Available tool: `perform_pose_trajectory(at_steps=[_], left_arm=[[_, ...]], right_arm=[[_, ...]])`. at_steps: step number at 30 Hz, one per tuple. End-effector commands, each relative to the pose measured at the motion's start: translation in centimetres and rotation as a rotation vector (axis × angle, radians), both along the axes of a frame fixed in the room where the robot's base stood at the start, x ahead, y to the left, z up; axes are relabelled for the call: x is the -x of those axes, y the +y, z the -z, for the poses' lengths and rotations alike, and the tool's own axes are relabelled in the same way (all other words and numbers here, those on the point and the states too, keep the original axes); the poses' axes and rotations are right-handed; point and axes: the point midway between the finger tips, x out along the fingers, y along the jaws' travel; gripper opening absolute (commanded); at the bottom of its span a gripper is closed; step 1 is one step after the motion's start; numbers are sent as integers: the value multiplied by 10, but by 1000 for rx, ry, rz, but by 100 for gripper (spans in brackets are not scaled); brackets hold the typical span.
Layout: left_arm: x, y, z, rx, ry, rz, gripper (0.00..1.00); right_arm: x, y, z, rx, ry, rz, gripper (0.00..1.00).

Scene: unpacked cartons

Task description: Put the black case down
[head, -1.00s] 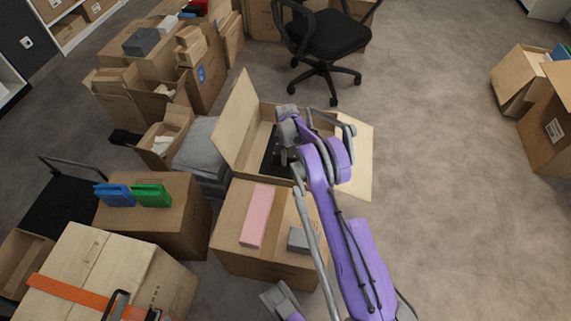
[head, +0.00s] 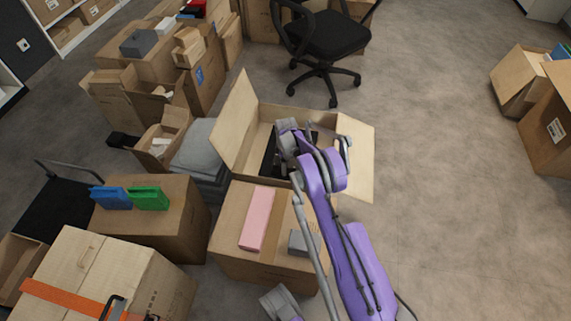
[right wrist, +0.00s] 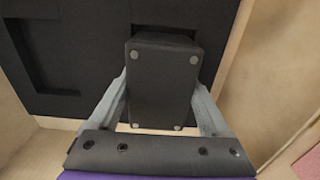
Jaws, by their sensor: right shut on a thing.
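The black case (right wrist: 162,85), a dark block with several grey dots at its corners, is between the two grey fingers of my right gripper (right wrist: 161,100). The fingers are shut on its sides. In the head view the right gripper (head: 300,148) is over the open carton (head: 238,135), and my own wrist hides most of the case. Below the case in the wrist view lies a black insert (right wrist: 70,45) with recesses, inside the carton. I cannot tell whether the case touches it. My left gripper (head: 281,302) shows partly at the bottom edge; its fingers are unclear.
A closed carton in front carries a pink box (head: 257,218) and a small grey box (head: 303,242). Grey folded cloths (head: 195,150) are stacked left of the open carton. An office chair (head: 325,40) stands behind it.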

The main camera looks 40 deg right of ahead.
Motion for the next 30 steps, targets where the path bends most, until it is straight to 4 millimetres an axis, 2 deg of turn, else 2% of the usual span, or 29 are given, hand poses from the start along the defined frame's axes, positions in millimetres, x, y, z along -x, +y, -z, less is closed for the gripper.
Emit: perform_pose_trajectory(at_steps=[5, 6, 9, 16, 20, 23, 30], left_arm=[[-1, 0, 3, 0, 1, 0, 100], [0, 0, 3, 0, 1, 0, 100], [0, 0, 3, 0, 1, 0, 100], [0, 0, 2, 0, 1, 0, 100], [1, 0, -5, 0, -1, 0, 100], [2, 0, -14, 0, -4, 0, 100], [4, 0, -26, 0, -8, 0, 100]], right_arm=[[0, 0, 3, 0, 0, 0, 0], [0, 0, 3, 0, 0, 0, 83], [0, 0, 3, 0, 0, 0, 100], [0, 0, 2, 0, 0, 0, 100], [0, 0, -5, 0, 0, 0, 100], [0, 0, -20, 1, -1, 0, 100], [1, 0, -75, 0, 0, 1, 100]])
